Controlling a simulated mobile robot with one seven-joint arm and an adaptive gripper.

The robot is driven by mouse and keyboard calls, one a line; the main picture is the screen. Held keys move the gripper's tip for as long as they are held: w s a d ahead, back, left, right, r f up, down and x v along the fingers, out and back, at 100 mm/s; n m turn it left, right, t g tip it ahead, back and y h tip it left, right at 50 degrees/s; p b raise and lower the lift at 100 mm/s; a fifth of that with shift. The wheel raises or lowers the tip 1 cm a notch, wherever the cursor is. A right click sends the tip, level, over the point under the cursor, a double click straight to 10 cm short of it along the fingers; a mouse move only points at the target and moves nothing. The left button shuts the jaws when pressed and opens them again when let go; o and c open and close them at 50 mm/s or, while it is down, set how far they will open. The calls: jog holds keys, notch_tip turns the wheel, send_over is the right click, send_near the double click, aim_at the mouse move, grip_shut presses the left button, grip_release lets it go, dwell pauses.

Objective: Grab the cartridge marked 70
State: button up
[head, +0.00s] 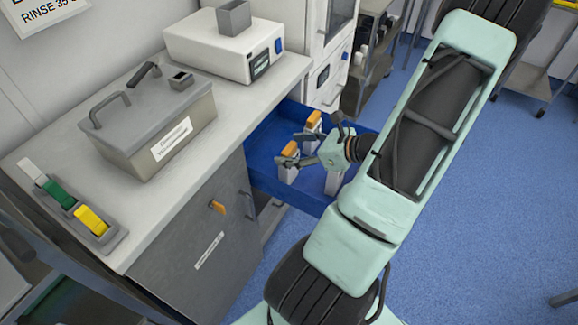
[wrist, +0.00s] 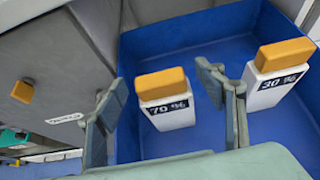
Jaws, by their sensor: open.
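The cartridge marked 70 % (wrist: 168,112) has a white body, a black label and an orange top. It stands in the open blue drawer (wrist: 190,52). In the wrist view my gripper (wrist: 163,90) is open, with one finger left of this cartridge and the other right of it; contact cannot be told. In the head view my gripper (head: 291,149) is over the drawer, its fingers around an orange-topped cartridge (head: 289,173) whose label is unreadable there.
The drawer (head: 262,163) juts from a grey cabinet (head: 185,250). Another orange-topped cartridge (head: 314,120) and a white body (head: 333,183), partly hidden by my gripper, stand in it. The counter above holds a grey lidded box (head: 150,125) and a white device (head: 222,48).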

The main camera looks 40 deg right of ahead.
jog(key=shift+w+a+f, duration=0.25)
jog(key=shift+w+f, duration=0.05)
jog(key=shift+w, duration=0.25)
grip_shut()
jog(key=shift+r, duration=0.15)
